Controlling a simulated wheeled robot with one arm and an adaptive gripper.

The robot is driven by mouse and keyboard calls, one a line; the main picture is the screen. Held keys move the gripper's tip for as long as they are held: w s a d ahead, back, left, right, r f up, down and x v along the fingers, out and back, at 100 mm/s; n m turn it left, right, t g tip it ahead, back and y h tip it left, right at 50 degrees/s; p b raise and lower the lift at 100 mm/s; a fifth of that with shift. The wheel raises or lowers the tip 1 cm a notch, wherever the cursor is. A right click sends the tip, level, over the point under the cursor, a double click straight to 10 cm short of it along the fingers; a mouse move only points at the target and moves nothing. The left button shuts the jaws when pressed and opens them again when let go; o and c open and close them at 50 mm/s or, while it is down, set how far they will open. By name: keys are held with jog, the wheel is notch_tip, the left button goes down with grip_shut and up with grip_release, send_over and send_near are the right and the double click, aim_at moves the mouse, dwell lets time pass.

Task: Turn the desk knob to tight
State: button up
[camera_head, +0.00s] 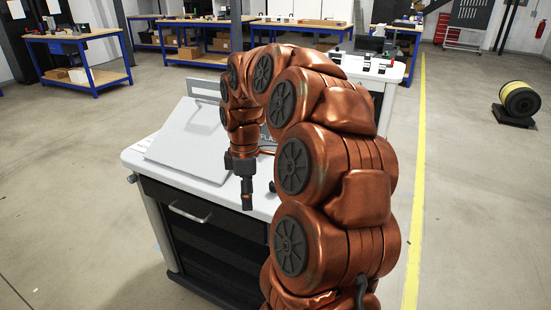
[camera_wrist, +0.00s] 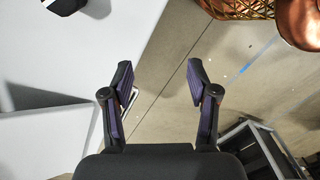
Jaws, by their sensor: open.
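The white-topped desk (camera_head: 165,170) stands in front of me with a dark drawer front. A small dark round part, which looks like a knob (camera_head: 132,178), sits at its left front corner. Another small dark part (camera_head: 272,187) shows beside my arm at the desk's front edge; I cannot tell if it is a knob. My gripper (camera_head: 247,206) points down at the desk's front edge. In the wrist view my gripper (camera_wrist: 157,78) has its fingers spread, with nothing between them and bare floor below. No knob is between the fingers, and I cannot read any knob's setting.
A tilted grey-white panel (camera_head: 190,130) stands on the desk top. A metal drawer handle (camera_head: 188,212) sticks out in front. Workbenches (camera_head: 90,36) stand at the back. A cable reel (camera_head: 520,98) is on the floor at the right. The floor left of the desk is clear.

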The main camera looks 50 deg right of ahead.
jog(key=shift+n, duration=0.5)
jog(key=d+r+p, duration=0.1)
jog(key=d+r, duration=0.1)
jog(key=d, duration=0.1)
jog(key=d+r+p, duration=0.1)
jog(key=d, duration=0.2)
jog(key=d+r+p, duration=0.2)
jog(key=d, duration=0.2)
jog(key=shift+w+r, duration=0.3)
jog(key=shift+w, duration=0.05)
jog(key=shift+d, duration=0.4)
jog(key=shift+d+f, duration=0.1)
notch_tip(320, 180, down, 7)
jog(key=shift+s+r+p, duration=0.1)
jog(key=shift+r+p, duration=0.1)
jog(key=shift+p, duration=0.25)
jog(key=shift+f, duration=0.5)
jog(key=shift+c, duration=0.3)
grip_shut()
